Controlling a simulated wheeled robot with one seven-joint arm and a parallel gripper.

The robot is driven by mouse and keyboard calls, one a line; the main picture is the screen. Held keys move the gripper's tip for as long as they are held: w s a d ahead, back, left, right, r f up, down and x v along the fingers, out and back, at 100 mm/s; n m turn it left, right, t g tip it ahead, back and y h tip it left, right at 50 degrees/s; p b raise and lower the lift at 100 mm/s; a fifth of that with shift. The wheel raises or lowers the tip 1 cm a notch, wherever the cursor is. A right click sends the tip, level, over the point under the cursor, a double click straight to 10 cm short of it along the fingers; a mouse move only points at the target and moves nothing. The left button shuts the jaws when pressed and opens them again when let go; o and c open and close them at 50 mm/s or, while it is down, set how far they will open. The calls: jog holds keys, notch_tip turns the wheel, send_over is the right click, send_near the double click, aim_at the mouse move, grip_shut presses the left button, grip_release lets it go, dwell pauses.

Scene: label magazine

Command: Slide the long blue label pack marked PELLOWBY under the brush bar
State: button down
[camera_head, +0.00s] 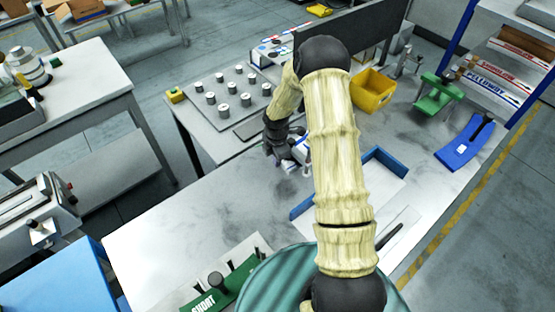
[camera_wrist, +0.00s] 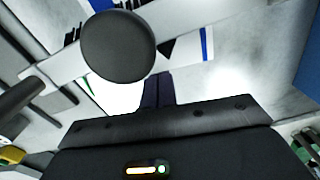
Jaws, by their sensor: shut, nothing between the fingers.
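My gripper (camera_head: 287,148) is low over the middle of the bench in the head view, partly hidden by my arm. Its dark fingers (camera_wrist: 153,92) are together and empty in the wrist view. A white pack with a blue edge (camera_wrist: 207,43) lies just beyond the fingertips, partly behind a pale metal bar (camera_wrist: 185,32) with a round black knob (camera_wrist: 118,46). I cannot tell whether this is the brush bar or read the pack's name. A white and blue item (camera_head: 299,152) shows beside the gripper. A pack lettered PELLOWBY in blue (camera_head: 492,86) lies on the right shelf.
A blue-edged tray (camera_head: 384,160) lies right of my arm. A yellow bin (camera_head: 372,90), a green stand (camera_head: 438,97) and a blue block (camera_head: 464,142) stand farther right. A plate with several metal cylinders (camera_head: 218,122) is at back left.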

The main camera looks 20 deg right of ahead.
jog(key=shift+r, duration=0.1)
notch_tip(320, 180, up, 17)
jog(key=p, duration=1.3)
jog(key=shift+r, duration=0.15)
jog(key=s+a+r+m+t+b, duration=0.1)
jog(key=s+r+m+b, duration=0.1)
jog(key=s+m+b, duration=0.2)
jog(key=s+a+r+m+b, duration=0.1)
jog(key=s+m+b, duration=0.3)
jog(key=s+m, duration=0.6)
jog(key=s+a+r+m+t+b, duration=0.1)
jog(key=s+r+m+b, duration=0.3)
jog(key=s+m, duration=0.2)
jog(key=shift+s+m+t, duration=0.3)
jog(key=shift+s+m, duration=0.1)
jog(key=shift+s, duration=0.15)
